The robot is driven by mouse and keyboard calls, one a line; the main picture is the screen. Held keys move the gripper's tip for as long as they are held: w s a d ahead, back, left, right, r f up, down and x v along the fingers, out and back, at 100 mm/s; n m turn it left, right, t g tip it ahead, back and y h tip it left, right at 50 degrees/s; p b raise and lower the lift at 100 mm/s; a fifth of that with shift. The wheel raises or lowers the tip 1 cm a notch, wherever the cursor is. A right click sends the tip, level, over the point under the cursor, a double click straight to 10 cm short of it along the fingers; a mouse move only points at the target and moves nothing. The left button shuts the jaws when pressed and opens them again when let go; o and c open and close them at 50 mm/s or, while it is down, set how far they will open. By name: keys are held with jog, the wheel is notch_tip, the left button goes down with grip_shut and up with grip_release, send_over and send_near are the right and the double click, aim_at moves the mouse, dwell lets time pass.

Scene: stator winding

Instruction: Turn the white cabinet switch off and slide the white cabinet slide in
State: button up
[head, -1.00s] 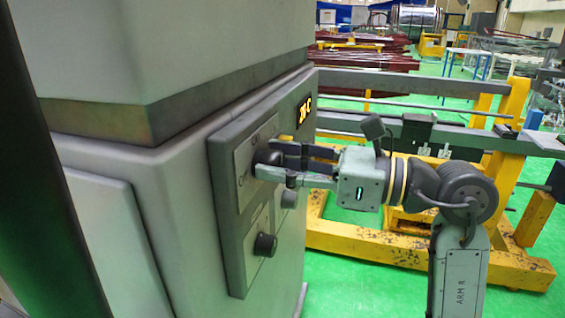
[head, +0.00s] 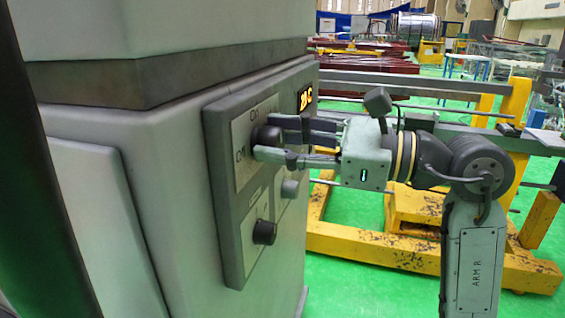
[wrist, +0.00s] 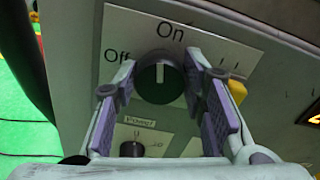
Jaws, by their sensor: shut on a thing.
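The pale grey-white cabinet (head: 170,160) fills the left of the head view. Its switch is a round black knob (head: 266,138) on a plate marked On and Off. In the wrist view the knob (wrist: 158,80) has its white line pointing up towards "On", with "Off" to the left. My gripper (head: 272,138) is shut on the knob, one finger on each side; the fingers also show in the wrist view (wrist: 163,72). They hide parts of the knob's sides and plate.
Below the switch is a smaller black knob (head: 264,232), with a grey knob (head: 290,188) to its right. A lit orange display (head: 306,97) sits at the panel's upper right. A yellow steel frame (head: 420,245) stands behind my arm on the green floor.

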jog(key=n+b, duration=0.2)
jog(key=b, duration=0.1)
jog(key=n+b, duration=0.1)
jog(key=shift+f+n, duration=0.25)
jog(key=shift+n, duration=0.15)
jog(key=n+b, duration=0.3)
jog(key=shift+s+n, duration=0.1)
jog(key=shift+n, duration=0.2)
jog(key=n+b, duration=0.2)
jog(key=n, duration=0.1)
jog(key=shift+n, duration=0.3)
jog(key=shift+n+b, duration=0.75)
jog(key=shift+n, duration=1.15)
jog(key=o, duration=1.2)
jog(key=shift+c, duration=0.2)
